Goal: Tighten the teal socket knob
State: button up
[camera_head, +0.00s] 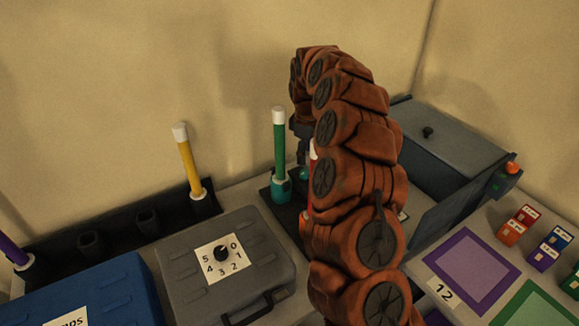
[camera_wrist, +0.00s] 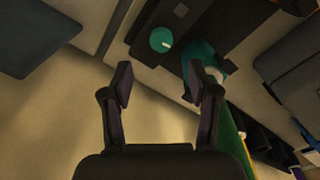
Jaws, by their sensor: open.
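The teal knob (camera_wrist: 163,40) is a small round cap with a pale mark on its top, on a dark base plate (camera_head: 265,193). In the wrist view it lies beyond the fingertips, roughly in line with the gap between them. The teal socket (camera_head: 281,190) stands beside it with a green tube (camera_head: 279,145), white-capped, upright in it. The socket also shows in the wrist view (camera_wrist: 208,57), close to the right finger; I cannot tell whether they touch. My gripper (camera_wrist: 160,83) is open and empty. In the head view my arm hides much of the plate.
A red tube (camera_head: 312,152) shows partly behind my arm. A yellow tube (camera_head: 187,160) stands in a dark rack at left. A grey case (camera_head: 270,262) with a numbered dial is in front. A grey box (camera_head: 455,140) stands right of my arm.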

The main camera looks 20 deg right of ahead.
aim_at(304, 172)
jog(key=shift+f+p, duration=1.35)
jog(key=shift+f, duration=2.55)
jog(key=shift+f, duration=0.1)
grip_shut()
